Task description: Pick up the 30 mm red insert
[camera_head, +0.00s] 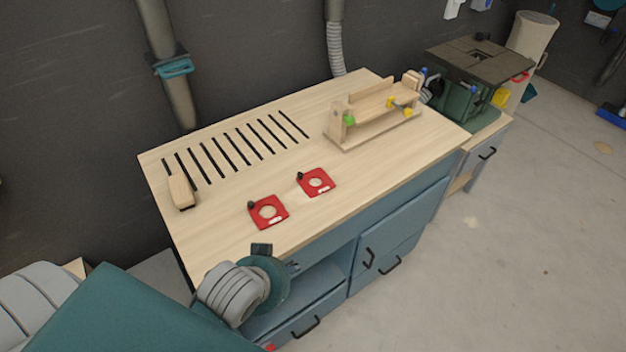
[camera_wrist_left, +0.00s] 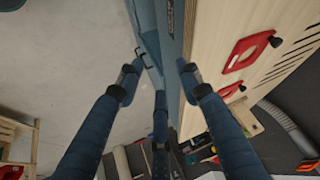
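Two flat red inserts lie on the light wooden bench top in the head view. The nearer one (camera_head: 257,223) has the larger round hole; the farther one (camera_head: 328,185) has a smaller hole. Each has a black knob at one corner and a white label too small to read, so I cannot confirm which is 30 mm. The left wrist view shows the nearer insert (camera_wrist_left: 239,52) and part of the farther one (camera_wrist_left: 230,91). My left gripper (camera_head: 268,254) is at the bench's front edge, apart from both. Its fingers (camera_wrist_left: 157,80) are spread and empty. My right gripper is out of view.
A wooden block (camera_head: 181,191) and a row of black slots lie left and behind the inserts. A wooden jig (camera_head: 372,115) stands at the back right. A green machine (camera_head: 470,85) stands beyond the bench. Blue drawers (camera_head: 390,245) with black handles front the bench.

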